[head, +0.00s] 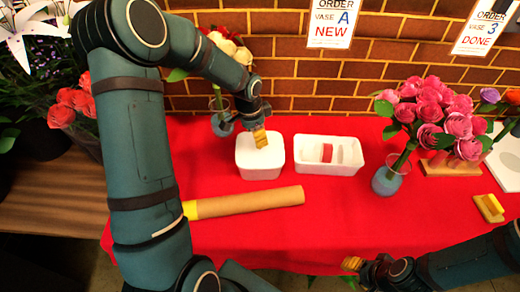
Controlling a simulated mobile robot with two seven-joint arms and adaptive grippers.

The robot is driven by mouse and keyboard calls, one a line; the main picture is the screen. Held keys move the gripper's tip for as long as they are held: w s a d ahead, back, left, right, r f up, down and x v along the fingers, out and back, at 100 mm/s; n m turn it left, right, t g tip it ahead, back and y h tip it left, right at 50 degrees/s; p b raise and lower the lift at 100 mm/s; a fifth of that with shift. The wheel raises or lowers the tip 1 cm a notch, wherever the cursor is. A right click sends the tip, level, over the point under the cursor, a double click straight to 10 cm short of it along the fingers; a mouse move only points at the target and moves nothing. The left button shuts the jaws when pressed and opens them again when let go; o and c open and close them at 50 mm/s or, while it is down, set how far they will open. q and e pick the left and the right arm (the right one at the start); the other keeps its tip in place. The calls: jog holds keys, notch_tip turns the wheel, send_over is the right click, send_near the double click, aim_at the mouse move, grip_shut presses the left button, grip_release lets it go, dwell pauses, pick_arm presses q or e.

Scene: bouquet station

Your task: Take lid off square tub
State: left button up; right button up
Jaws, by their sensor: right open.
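The white square tub (258,172) stands on the red-covered table, left of the middle, with its flat white lid (250,151) on top. My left gripper (260,139) points down with its yellow fingertips at the lid's upper part. I cannot tell whether they touch the lid, or whether the fingers are open or shut. My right gripper (352,264) is open and empty near the table's front edge, well away from the tub.
A white tray (309,169) with a red item stands right of the tub. A brown roll (250,203) lies in front. A glass vase (386,180) holds pink flowers on the right; another vase (222,124) stands behind my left arm.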

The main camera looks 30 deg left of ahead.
aim_at(271, 157)
pick_arm(q)
jog(key=f, duration=0.1)
jog(key=f+b, duration=0.1)
jog(key=f, duration=0.3)
jog(key=shift+w+d+f, duration=0.1)
jog(key=shift+w+d, duration=0.3)
grip_shut()
